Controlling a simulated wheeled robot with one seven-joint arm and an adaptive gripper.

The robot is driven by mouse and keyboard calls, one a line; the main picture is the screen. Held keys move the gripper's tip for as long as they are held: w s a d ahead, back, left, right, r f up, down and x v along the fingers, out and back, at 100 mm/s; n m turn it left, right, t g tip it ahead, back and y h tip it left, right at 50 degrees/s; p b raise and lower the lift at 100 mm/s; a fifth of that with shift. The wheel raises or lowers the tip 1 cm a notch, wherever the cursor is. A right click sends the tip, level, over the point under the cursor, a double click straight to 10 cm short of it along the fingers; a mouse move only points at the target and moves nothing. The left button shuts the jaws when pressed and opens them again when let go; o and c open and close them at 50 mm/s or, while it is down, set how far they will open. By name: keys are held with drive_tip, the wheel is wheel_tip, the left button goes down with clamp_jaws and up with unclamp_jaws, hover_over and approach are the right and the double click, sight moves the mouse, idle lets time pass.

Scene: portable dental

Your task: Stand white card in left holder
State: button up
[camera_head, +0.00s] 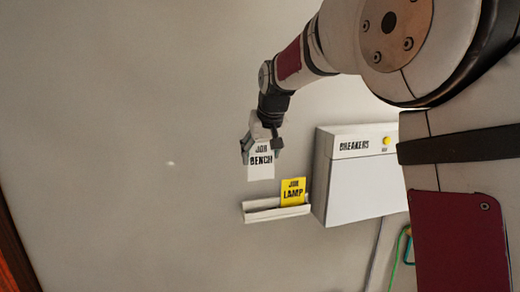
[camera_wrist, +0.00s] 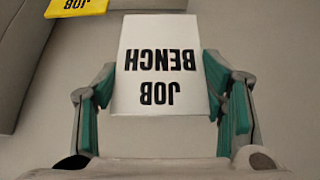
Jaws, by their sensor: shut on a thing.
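The white card (camera_head: 260,164), printed "JOB BENCH", is held upright in my gripper (camera_head: 262,147), with its lower part hanging below the fingers. In the wrist view the white card (camera_wrist: 158,60) lies between the two green-padded fingers, its print upside down there. A pale wall-mounted holder ledge (camera_head: 262,214) is below the card and slightly to the right. The left part of the ledge looks empty. A yellow card (camera_head: 293,191), printed "JOB LAMP", stands in its right part. The white card is clear above the ledge.
A white box marked "BREAKERS" (camera_head: 350,180) with a yellow button is on the wall just right of the ledge. A green cable (camera_head: 397,255) hangs below it. The wall left of the ledge is bare. The yellow card also shows at the wrist view's top left (camera_wrist: 77,8).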

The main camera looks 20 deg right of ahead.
sight(261, 174)
drive_tip(key=shift+f+b, duration=0.75)
drive_tip(key=shift+f, duration=2.2)
drive_tip(key=shift+f, duration=0.2)
drive_tip(key=shift+f+b, duration=0.55)
drive_tip(key=shift+f, duration=1.5)
drive_tip(key=shift+f, duration=0.75)
drive_tip(key=o, duration=1.1)
drive_tip(key=shift+o, duration=0.2)
drive_tip(key=shift+s+r, duration=0.1)
drive_tip(key=shift+r, duration=0.05)
